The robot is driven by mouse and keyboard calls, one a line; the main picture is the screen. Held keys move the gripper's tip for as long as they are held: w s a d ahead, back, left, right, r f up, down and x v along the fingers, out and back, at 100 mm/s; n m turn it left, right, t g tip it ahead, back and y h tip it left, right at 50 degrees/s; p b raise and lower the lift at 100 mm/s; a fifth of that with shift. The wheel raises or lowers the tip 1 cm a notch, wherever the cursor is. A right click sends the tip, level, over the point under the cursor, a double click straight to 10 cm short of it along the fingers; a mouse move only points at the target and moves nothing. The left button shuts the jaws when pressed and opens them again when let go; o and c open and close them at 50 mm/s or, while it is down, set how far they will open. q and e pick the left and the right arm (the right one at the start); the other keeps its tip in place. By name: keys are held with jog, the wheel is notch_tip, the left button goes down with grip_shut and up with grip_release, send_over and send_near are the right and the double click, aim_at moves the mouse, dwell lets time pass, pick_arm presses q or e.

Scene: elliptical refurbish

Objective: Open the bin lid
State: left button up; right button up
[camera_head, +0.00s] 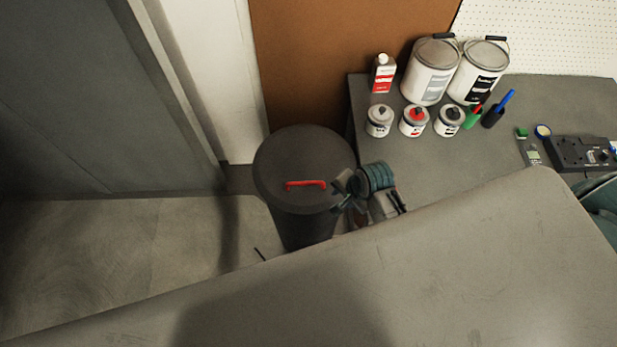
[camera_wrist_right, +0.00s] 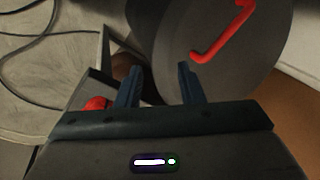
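The dark grey round bin (camera_head: 300,225) stands on the floor beside the workbench in the head view. Its flat lid (camera_head: 300,150) looks closed and carries a red bar handle (camera_head: 306,184). My right gripper (camera_head: 341,196) is at the lid's right edge, to the right of the handle. In the right wrist view the fingers of this gripper (camera_wrist_right: 158,78) are apart with nothing held between them. The handle (camera_wrist_right: 224,35) shows there beyond the fingertips, up and to the right, on the lid (camera_wrist_right: 180,25). My left gripper is not seen.
The workbench (camera_head: 400,160) at right holds paint cans (camera_head: 432,72), smaller tins (camera_head: 414,121), a bottle (camera_head: 383,75) and a black device (camera_head: 583,153). A large grey surface fills the lower head view. A grey cabinet (camera_head: 95,100) stands left; floor (camera_head: 130,245) there is clear.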

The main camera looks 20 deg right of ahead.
aim_at(303, 183)
jog(key=w+a+r+m+y, duration=0.2)
jog(key=w+a+r+m, duration=0.2)
jog(key=w+r+m, duration=0.4)
jog(key=shift+m, duration=0.5)
jog(key=p+x, duration=0.1)
jog(key=x, duration=0.3)
jog(key=s+p+x, duration=0.1)
jog(key=x, duration=0.7)
jog(key=shift+s+d+f+p, duration=0.1)
jog(key=shift+s+f+p, duration=0.1)
jog(key=shift+f+p, duration=0.15)
grip_shut()
